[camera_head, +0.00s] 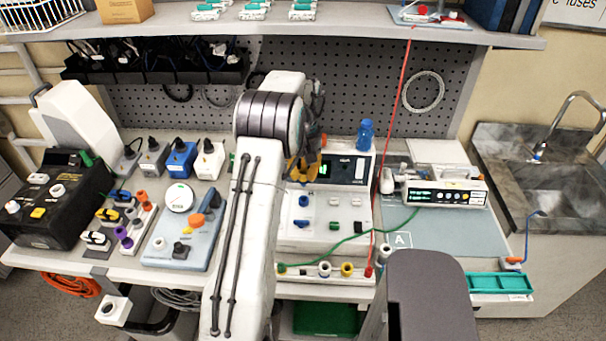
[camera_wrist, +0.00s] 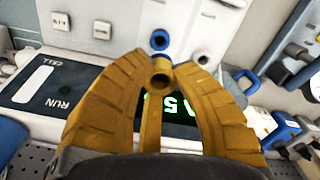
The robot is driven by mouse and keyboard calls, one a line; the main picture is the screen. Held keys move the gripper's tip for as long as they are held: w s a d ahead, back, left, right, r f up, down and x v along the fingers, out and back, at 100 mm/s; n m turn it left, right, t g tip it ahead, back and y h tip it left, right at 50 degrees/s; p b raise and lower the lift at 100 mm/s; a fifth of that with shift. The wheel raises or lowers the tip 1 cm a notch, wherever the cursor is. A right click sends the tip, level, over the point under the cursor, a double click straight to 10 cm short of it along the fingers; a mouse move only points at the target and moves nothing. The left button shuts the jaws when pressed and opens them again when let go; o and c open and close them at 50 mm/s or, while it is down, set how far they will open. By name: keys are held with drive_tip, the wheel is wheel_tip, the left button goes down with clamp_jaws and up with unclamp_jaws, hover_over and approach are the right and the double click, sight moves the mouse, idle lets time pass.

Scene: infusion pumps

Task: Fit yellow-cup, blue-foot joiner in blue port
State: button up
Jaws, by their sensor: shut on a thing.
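My gripper (camera_head: 303,170) is in front of the pump's dark display panel. In the wrist view its orange fingers (camera_wrist: 161,72) are shut on the yellow-cup joiner (camera_wrist: 161,80). The blue port (camera_wrist: 159,40) is a blue ring with a dark centre on the white pump face, just above the fingertips in the wrist view and apart from the joiner. In the head view the blue port (camera_head: 303,201) appears below my gripper.
A white port (camera_wrist: 203,57) sits beside the blue one. The pump (camera_head: 345,238) has several buttons, and a green cable (camera_head: 345,240) crosses its lower front. A blue bottle (camera_head: 366,135) stands on top. A grey-blue plate with knobs (camera_head: 183,240) lies to the left.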

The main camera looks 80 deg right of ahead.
sight(304, 183)
drive_tip(key=shift+f+b, duration=1.7)
drive_tip(key=shift+f, duration=0.5)
drive_tip(key=shift+f+b, duration=0.65)
drive_tip(key=shift+f, duration=0.6)
idle(0.8)
drive_tip(key=o, duration=1.4)
drive_tip(key=shift+o, duration=0.2)
drive_tip(key=shift+r+p, duration=2.8)
drive_tip(key=shift+r, duration=0.75)
